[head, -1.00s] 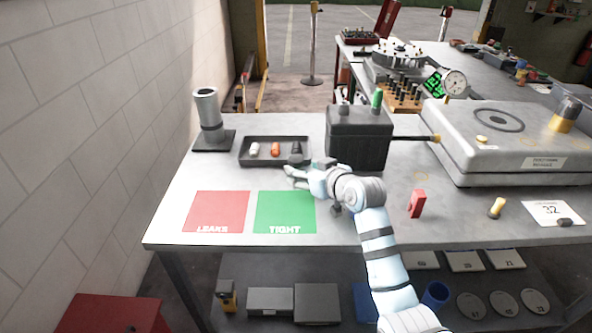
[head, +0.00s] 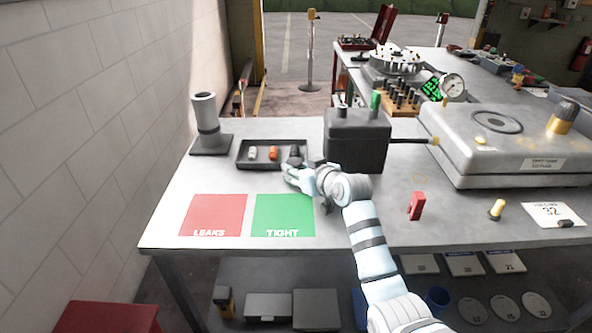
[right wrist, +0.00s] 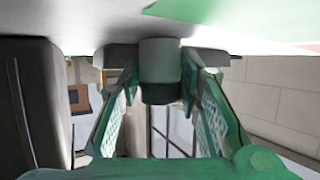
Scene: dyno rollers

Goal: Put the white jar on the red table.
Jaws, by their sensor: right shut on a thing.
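My right gripper (head: 287,171) is just in front of the dark tray (head: 243,163) on the grey bench. In the right wrist view its fingers (right wrist: 158,85) are shut on a pale grey cylinder (right wrist: 162,62) with a dark end. In the head view the gripper hides this cylinder, and I cannot tell whether it is the white jar. A small white jar-like piece (head: 252,153) stands in the tray, beside an orange one (head: 272,154) and a black one (head: 294,151). A red flat-topped table or cabinet (head: 105,317) shows at lower left, cut by the frame. My left gripper is not in view.
A red LEAKS square (head: 213,214) and a green TIGHT square (head: 283,214) lie on the bench's front. A metal cylinder stand (head: 205,115) is at the back left. A dark box (head: 357,140) stands right of the tray. A red block (head: 416,206) lies farther right.

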